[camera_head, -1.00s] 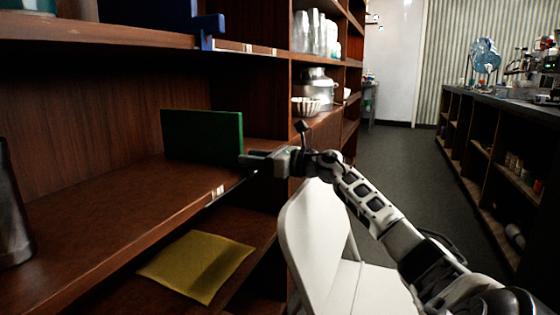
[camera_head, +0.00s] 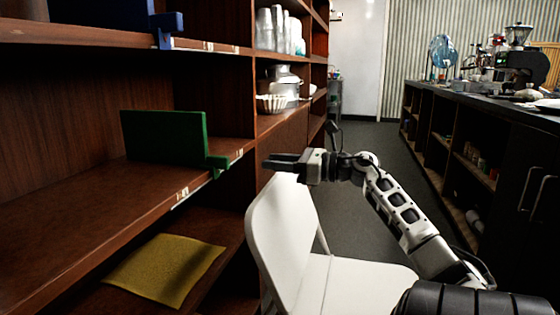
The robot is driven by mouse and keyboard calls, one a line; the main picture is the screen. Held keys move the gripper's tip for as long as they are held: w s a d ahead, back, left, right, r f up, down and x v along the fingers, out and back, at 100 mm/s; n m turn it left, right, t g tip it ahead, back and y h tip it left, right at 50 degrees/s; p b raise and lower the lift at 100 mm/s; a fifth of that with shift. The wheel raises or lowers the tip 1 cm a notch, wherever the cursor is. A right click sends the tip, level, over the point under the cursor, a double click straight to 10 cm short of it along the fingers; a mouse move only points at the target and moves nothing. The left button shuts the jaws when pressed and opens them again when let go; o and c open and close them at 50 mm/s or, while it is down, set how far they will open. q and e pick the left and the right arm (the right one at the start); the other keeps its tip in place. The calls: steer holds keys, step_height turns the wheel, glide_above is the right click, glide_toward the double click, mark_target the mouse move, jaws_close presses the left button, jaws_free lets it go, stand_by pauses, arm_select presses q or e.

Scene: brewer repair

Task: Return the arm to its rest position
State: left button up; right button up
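My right arm (camera_head: 400,208) comes in from the lower right. Its gripper (camera_head: 268,162) points left in front of the shelf edge, above the back of a white chair. I see nothing between its fingers, but the side view does not show clearly how far apart they are. A green box-like object (camera_head: 165,137) with a small handle at its right end stands on the middle shelf, apart from the gripper. My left gripper is not in view.
A white folding chair (camera_head: 282,225) stands under my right gripper. The wooden shelf (camera_head: 75,215) fills the left. A yellow cloth (camera_head: 165,270) lies on the lower shelf, and a blue object (camera_head: 105,12) is above. A counter (camera_head: 480,110) runs along the right, with open floor between.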

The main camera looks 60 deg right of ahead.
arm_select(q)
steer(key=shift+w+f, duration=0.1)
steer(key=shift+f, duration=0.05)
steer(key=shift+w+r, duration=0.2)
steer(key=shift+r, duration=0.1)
